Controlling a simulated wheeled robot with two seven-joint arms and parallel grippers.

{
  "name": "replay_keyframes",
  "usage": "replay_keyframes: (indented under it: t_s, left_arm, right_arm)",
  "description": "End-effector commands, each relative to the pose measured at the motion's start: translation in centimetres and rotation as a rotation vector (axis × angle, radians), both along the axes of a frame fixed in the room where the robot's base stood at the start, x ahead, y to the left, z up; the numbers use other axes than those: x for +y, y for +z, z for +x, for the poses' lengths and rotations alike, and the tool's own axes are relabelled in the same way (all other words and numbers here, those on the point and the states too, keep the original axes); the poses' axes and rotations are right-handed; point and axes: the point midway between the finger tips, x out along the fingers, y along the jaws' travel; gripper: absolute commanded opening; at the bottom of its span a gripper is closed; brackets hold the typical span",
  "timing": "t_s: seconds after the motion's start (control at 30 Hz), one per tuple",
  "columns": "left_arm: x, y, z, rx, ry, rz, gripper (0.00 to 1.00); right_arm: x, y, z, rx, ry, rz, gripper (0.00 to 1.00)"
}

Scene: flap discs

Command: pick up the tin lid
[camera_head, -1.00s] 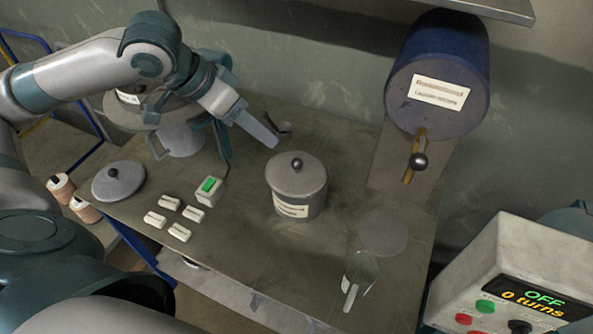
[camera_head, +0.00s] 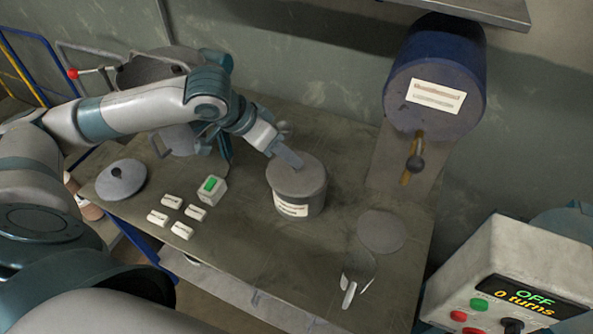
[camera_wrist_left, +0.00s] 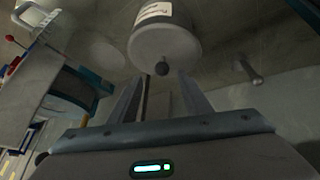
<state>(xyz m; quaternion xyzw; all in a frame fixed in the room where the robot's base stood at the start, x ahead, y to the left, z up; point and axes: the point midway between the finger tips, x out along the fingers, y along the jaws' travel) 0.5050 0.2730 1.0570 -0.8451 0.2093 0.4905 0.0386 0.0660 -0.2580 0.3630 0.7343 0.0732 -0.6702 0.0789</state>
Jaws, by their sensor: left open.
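The grey tin (camera_head: 300,205) with a white label stands upright at the middle of the bench. Its flat round lid (camera_head: 308,176) sits on top. The lid (camera_wrist_left: 178,48) also shows in the left wrist view, with its dark round knob (camera_wrist_left: 161,69). My left gripper (camera_head: 294,161) is open and empty over the lid and hides the knob in the head view. In the wrist view the knob lines up midway between the fingertips; I cannot tell whether it is between them or just beyond. My right gripper is not in view.
Another knobbed lid (camera_head: 121,181) lies at the left, near several small white blocks (camera_head: 182,231) and a green-topped box (camera_head: 212,189). A clear scoop (camera_head: 357,272) and grey disc (camera_head: 382,231) lie to the right. A blue drum (camera_head: 435,75) and control box (camera_head: 510,285) stand further right.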

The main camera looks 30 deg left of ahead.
Motion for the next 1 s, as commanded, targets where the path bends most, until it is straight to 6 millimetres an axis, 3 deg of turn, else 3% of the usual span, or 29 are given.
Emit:
replay_keyframes:
  t_s: [0.2,0.6,1.0]
  left_arm:
    - [-0.1,-0.5,0.3,0.001,0.000,-0.001,0.44]
    - [-1.1,-4.4,2.0,0.001,-0.001,0.000,0.44]
    - [-1.2,-4.6,2.1,0.000,-0.001,0.000,0.44]
  right_arm:
    - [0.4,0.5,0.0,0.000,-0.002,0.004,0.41]
    - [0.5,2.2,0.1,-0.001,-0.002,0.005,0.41]
    - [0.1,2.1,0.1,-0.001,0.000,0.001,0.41]
